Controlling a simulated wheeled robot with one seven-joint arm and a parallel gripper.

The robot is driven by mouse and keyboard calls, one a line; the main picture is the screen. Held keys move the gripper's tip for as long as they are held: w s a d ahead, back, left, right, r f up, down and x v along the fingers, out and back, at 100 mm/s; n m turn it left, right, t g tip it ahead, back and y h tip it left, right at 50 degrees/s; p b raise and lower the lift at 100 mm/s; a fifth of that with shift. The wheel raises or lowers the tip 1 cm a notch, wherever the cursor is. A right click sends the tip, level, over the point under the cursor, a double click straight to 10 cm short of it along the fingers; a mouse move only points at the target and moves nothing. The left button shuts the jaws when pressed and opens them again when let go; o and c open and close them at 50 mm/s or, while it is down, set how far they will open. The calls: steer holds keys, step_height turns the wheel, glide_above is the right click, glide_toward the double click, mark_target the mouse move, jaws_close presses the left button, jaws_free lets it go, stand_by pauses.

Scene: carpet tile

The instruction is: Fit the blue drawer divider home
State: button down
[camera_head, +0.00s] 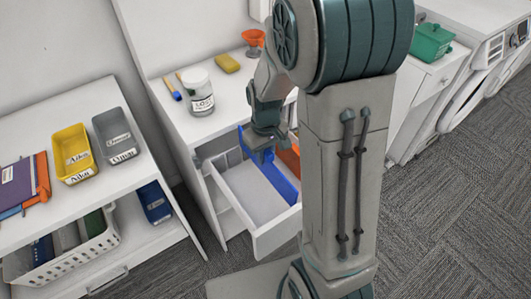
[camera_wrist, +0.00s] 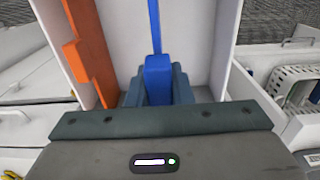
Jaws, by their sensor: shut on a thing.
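The blue drawer divider (camera_head: 278,180) is a long thin strip inside the open white drawer (camera_head: 238,200), seen in the head view. My gripper (camera_head: 265,152) is over the drawer and shut on the divider. In the wrist view the divider (camera_wrist: 156,66) stands between the fingers of my gripper (camera_wrist: 157,88) and runs away along the drawer (camera_wrist: 198,40). An orange divider (camera_wrist: 90,45) stands to its left in that view, apart from it. The divider's lower edge and its end under my gripper are hidden, so I cannot tell how it sits.
A jar (camera_head: 198,92), a yellow sponge (camera_head: 227,63) and a blue-tipped brush (camera_head: 172,88) stand on the cabinet top behind the drawer. A shelf at left holds a yellow bin (camera_head: 73,153), a grey bin (camera_head: 116,136) and a white basket (camera_head: 68,262). My arm hides the drawer's right part.

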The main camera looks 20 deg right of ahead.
mark_target(266, 172)
steer(key=shift+f+b, duration=3.45)
steer(key=shift+f, duration=0.8)
steer(key=c, duration=1.2)
jaws_free()
step_height(266, 172, up, 14)
steer(key=shift+f+p, duration=0.1)
steer(key=shift+p, duration=0.2)
steer(key=s+r+m+t, duration=0.2)
steer(key=s+m, duration=0.1)
steer(key=s, duration=1)
steer(key=shift+s+r+m+t, duration=0.2)
steer(key=shift+s+m+t, duration=0.05)
steer(key=shift+m+t, duration=0.15)
